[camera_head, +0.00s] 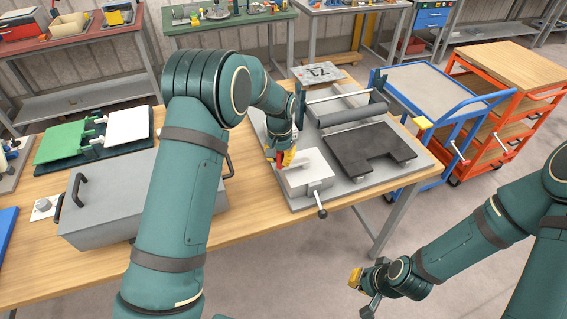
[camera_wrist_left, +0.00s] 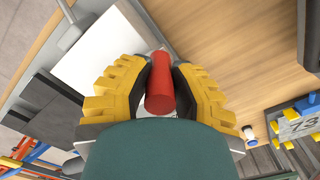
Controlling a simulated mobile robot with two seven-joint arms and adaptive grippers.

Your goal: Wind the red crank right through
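The red crank's handle (camera_wrist_left: 160,85) stands between the yellow-padded fingers of my left gripper (camera_wrist_left: 162,88) in the left wrist view. Both fingers are closed against its sides. In the head view my left gripper (camera_head: 287,157) is at the left edge of the bender, and only a bit of the red handle (camera_head: 279,158) shows beside it. The panel bender (camera_head: 345,187) has a white block, a grey roller and a dark notched plate (camera_head: 370,148). My right gripper (camera_head: 362,290) hangs over the floor, its fingers apart and empty. The crank's arm is mostly hidden.
A lever with a black knob (camera_head: 321,212) sticks out at the bender's front. A grey lidded box (camera_head: 115,200) stands on the wooden table left of the bender, partly behind my left arm. A blue cart (camera_head: 440,90) and an orange cart (camera_head: 510,65) stand at right.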

